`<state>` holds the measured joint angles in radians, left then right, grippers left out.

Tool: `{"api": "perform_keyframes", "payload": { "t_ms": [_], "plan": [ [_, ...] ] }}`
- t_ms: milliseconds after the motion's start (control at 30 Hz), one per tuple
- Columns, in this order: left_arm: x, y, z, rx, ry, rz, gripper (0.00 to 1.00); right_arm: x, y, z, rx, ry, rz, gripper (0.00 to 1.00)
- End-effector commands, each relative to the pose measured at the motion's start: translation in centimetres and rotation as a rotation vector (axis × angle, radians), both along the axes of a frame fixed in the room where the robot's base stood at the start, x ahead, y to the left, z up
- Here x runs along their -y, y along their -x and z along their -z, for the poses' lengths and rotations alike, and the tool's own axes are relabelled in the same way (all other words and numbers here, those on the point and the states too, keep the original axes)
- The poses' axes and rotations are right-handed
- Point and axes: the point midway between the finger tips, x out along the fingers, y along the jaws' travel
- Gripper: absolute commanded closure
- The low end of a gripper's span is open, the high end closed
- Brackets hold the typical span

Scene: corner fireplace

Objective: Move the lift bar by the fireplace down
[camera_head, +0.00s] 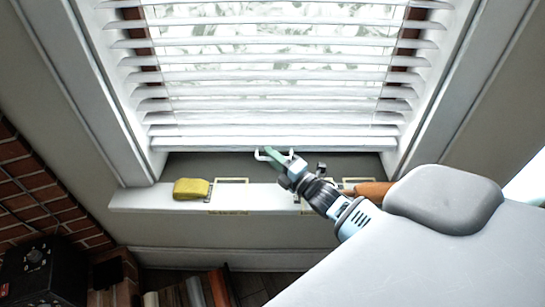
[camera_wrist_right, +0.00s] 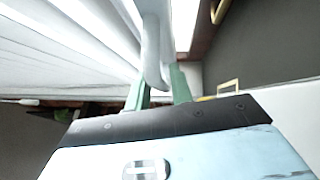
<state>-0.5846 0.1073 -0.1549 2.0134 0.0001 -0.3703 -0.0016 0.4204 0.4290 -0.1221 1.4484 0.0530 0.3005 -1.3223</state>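The lift bar (camera_head: 272,151) is a white handle at the bottom edge of the lowered white blind, near the middle of the window. My right gripper (camera_head: 272,157) reaches up to it from the lower right. In the right wrist view, the green fingers of my right gripper (camera_wrist_right: 159,85) stand close on both sides of the pale rounded lift bar (camera_wrist_right: 153,55), with little gap between them. The fingers look shut on it. The fireplace's brickwork (camera_head: 35,190) shows at the lower left in the head view. My left gripper is not in view.
A white window sill (camera_head: 150,199) runs below the blind (camera_head: 270,115). A yellow sponge-like block (camera_head: 191,188) lies on its left part. An orange-brown object (camera_head: 370,192) is partly hidden by my right arm. A dark box (camera_head: 38,268) stands at the lower left.

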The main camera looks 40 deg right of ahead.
Motion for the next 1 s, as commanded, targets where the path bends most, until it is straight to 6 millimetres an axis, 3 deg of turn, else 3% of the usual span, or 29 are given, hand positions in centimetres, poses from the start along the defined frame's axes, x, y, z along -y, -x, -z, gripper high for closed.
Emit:
{"api": "perform_keyframes", "payload": {
  "t_ms": [433,1000],
  "plan": [
    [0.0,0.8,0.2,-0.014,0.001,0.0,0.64,0.1,0.4,0.0,0.001,0.0,0.0,0.68],
    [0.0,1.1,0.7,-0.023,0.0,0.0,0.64,1.2,7.2,1.0,0.0,0.0,0.0,0.68]
  ]
}}
